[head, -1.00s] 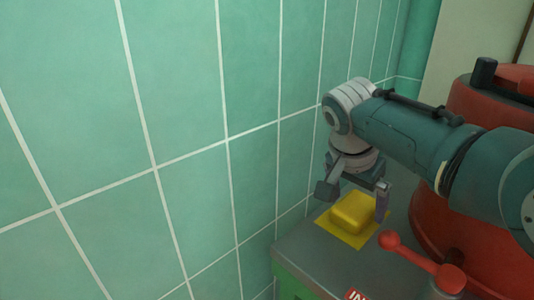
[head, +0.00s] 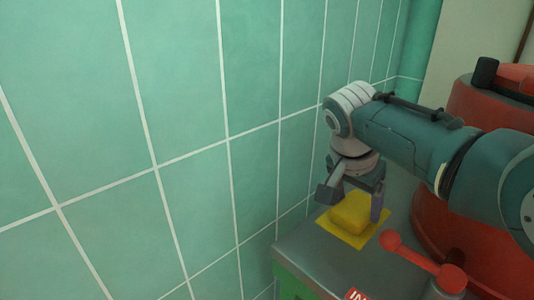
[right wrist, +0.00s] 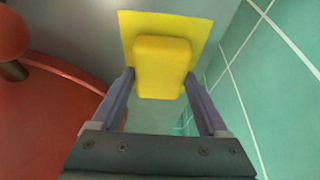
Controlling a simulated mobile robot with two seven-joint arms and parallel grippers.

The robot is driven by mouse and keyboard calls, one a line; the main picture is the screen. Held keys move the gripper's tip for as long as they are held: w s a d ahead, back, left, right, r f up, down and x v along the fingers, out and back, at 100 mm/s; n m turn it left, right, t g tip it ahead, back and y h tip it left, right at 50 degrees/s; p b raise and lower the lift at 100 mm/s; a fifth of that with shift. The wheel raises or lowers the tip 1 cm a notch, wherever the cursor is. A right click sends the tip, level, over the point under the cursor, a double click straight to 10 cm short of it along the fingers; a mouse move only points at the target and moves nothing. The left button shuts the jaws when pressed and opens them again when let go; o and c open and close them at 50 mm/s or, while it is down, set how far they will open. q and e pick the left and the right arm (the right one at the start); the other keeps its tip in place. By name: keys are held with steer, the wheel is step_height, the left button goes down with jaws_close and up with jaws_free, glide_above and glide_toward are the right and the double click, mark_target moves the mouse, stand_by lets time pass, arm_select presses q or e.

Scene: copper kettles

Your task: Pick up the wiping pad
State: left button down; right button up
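The wiping pad (head: 350,212) is a yellow block with rounded edges. It lies on a flat yellow square (head: 340,233) on the grey top of a stand by the tiled wall. My right gripper (head: 352,203) is open above the pad and points down, one finger toward each side of it. I cannot tell whether the finger tips reach down to the pad's sides. My left gripper is not in view.
A green tiled wall (head: 180,120) stands close on the left. A large red kettle body (head: 480,110) is close on the right, with a red-knobbed lever (head: 420,258) in front. The grey stand top (head: 310,250) has bare room toward the front left.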

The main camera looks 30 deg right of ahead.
mark_target(356, 206)
steer(key=c, duration=0.7)
steer(key=shift+r, duration=0.1)
step_height(356, 206, up, 18)
steer(key=p, duration=0.8)
steer(key=shift+r, duration=0.15)
